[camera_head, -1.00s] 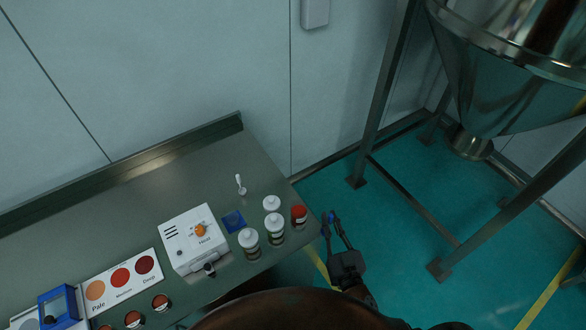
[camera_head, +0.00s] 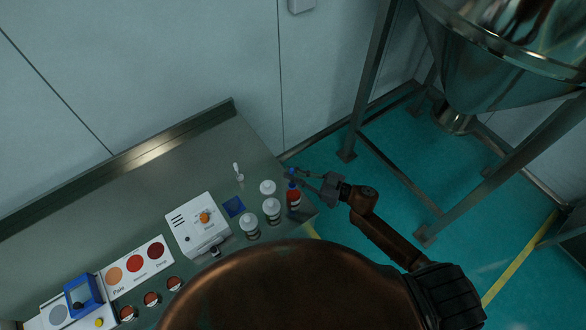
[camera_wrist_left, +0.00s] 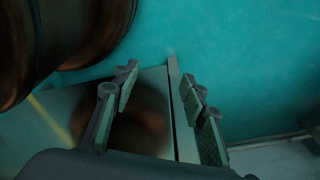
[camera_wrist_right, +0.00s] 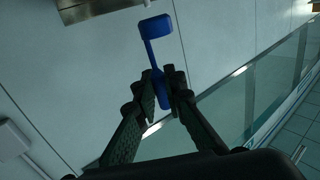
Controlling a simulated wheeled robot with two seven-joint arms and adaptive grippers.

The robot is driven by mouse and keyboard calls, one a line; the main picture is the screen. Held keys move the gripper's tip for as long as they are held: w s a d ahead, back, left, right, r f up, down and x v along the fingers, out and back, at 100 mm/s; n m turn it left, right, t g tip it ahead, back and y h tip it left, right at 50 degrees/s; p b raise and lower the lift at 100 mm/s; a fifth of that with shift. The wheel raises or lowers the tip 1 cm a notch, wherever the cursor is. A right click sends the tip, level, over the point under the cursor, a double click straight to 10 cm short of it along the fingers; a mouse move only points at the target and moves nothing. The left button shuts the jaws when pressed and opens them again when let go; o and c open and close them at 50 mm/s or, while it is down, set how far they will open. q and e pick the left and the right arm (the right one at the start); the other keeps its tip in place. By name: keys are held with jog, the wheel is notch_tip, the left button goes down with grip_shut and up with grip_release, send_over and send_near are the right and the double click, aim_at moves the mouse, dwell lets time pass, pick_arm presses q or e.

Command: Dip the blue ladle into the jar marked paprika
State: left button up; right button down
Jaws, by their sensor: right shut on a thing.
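My right gripper (camera_head: 294,175) is shut on the blue ladle (camera_wrist_right: 155,27), whose bowl shows clear beyond the fingers in the right wrist view. In the head view, the blue ladle (camera_head: 291,172) is at the far side of a jar with red contents (camera_head: 294,199), near the table's right end. The jar's label is too small to read. Whether the ladle touches the jar cannot be told. My left gripper (camera_wrist_left: 155,100) is open and empty in the left wrist view, with its fingers apart beside a table edge.
Several white-capped jars (camera_head: 271,208) stand left of the red one. A white device with an orange knob (camera_head: 197,224), a blue square (camera_head: 233,206), a white spoon (camera_head: 238,172) and a colour chart (camera_head: 136,265) are on the table. A steel hopper frame (camera_head: 410,185) stands at right.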

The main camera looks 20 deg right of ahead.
aim_at(293, 184)
jog(key=shift+w+d, duration=0.1)
jog(key=shift+w, duration=0.05)
jog(key=shift+f, duration=0.15)
jog(key=shift+f+b, duration=0.8)
jog(key=shift+b, duration=0.35)
jog(key=shift+f+b, duration=0.75)
jog(key=shift+b, duration=0.05)
jog(key=shift+f+b, duration=0.5)
jog(key=shift+b, duration=0.05)
jog(key=shift+f, duration=0.25)
jog(key=shift+f+b, duration=0.6)
jog(key=shift+f, duration=0.6)
pick_arm(q)
notch_tip(293, 184, down, 6)
jog(key=s, duration=0.1)
jog(key=shift+s+d+f, duration=0.15)
jog(key=shift+s+f, duration=0.05)
jog(key=shift+s, duration=0.1)
pick_arm(e)
jog(key=shift+f, duration=0.1)
pick_arm(q)
jog(key=shift+s, duration=0.15)
